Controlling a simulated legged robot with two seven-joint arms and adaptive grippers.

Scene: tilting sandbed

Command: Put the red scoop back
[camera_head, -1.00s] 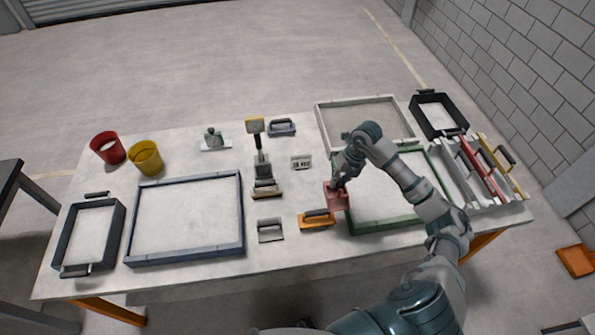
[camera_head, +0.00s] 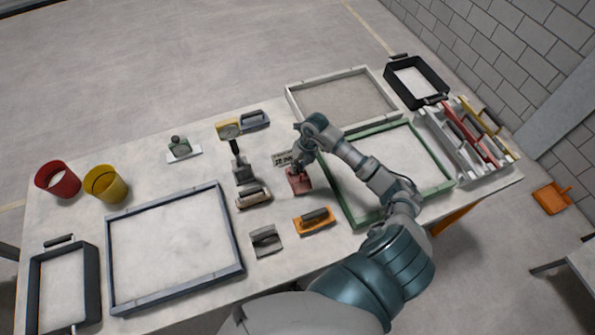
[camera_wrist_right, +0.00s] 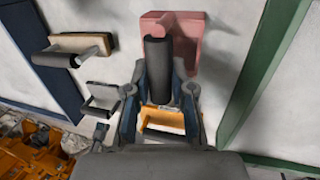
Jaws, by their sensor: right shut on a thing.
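The red scoop (camera_head: 299,183), a pinkish red pan with a dark handle, is in my right gripper (camera_head: 302,162). In the right wrist view the fingers (camera_wrist_right: 160,100) close around the dark handle, and the scoop's pan (camera_wrist_right: 192,35) extends beyond them. My left gripper is not in view.
An orange float (camera_head: 314,221) and a grey trowel (camera_head: 265,240) lie nearer the front edge. A rack (camera_head: 447,150) holds red and yellow tools at right. A blue frame (camera_head: 240,238) lies left.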

